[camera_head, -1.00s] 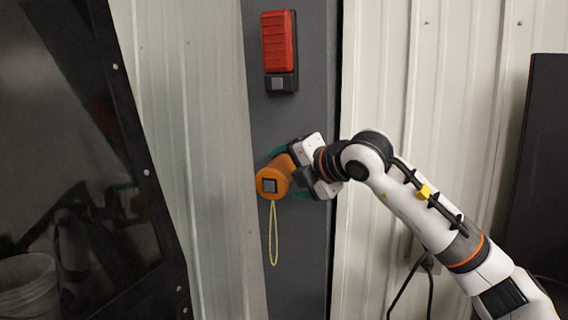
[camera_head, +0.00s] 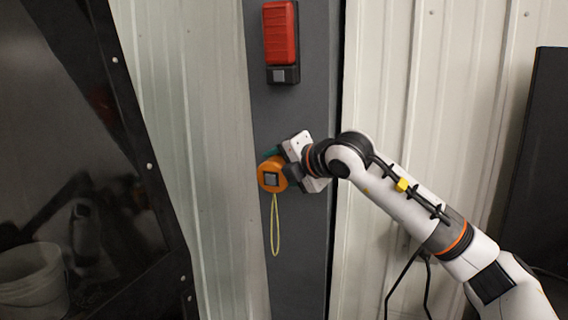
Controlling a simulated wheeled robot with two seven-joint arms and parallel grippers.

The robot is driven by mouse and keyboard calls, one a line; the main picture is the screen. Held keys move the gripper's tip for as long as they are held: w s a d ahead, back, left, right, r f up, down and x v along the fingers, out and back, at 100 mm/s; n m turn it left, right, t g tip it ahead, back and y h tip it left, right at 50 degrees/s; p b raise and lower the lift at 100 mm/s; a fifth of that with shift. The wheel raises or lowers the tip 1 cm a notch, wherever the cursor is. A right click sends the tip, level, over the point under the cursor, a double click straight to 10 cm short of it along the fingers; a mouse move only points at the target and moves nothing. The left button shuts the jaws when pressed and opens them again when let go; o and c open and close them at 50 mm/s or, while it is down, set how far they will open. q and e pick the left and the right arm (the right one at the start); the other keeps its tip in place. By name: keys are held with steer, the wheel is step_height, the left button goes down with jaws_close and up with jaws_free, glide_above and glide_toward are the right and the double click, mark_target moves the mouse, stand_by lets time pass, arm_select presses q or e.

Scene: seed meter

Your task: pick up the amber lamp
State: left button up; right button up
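The amber lamp (camera_head: 272,175) is a short orange cylinder with a grey square on its end facing me. It is in front of the dark grey post, and a yellow cord loop hangs straight down from it. My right gripper (camera_head: 283,168) comes in from the right, close around the lamp's body. A bit of one teal finger shows at the lamp's upper edge; the other finger is hidden. I cannot tell whether the fingers press on the lamp, or whether the lamp touches the post. My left gripper is out of view.
A red lamp (camera_head: 281,36) is on the post (camera_head: 298,250) above the amber one. Pale ribbed wall panels (camera_head: 460,90) stand on both sides. A dark framed panel (camera_head: 150,200) is at left, with a white bucket (camera_head: 32,282) showing there. A dark board (camera_head: 540,170) stands at right.

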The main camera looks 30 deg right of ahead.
steer(key=shift+s+r, duration=0.1)
steer(key=shift+r, duration=0.05)
steer(key=shift+s+d+r+b, duration=0.1)
steer(key=shift+s+r+b, duration=0.1)
steer(key=shift+b, duration=0.1)
steer(key=a+b+v, duration=0.2)
steer(key=v, duration=0.6)
steer(key=a+b+v, duration=0.2)
steer(key=b+v, duration=0.1)
steer(key=v, duration=0.6)
steer(key=shift+s+r, duration=0.4)
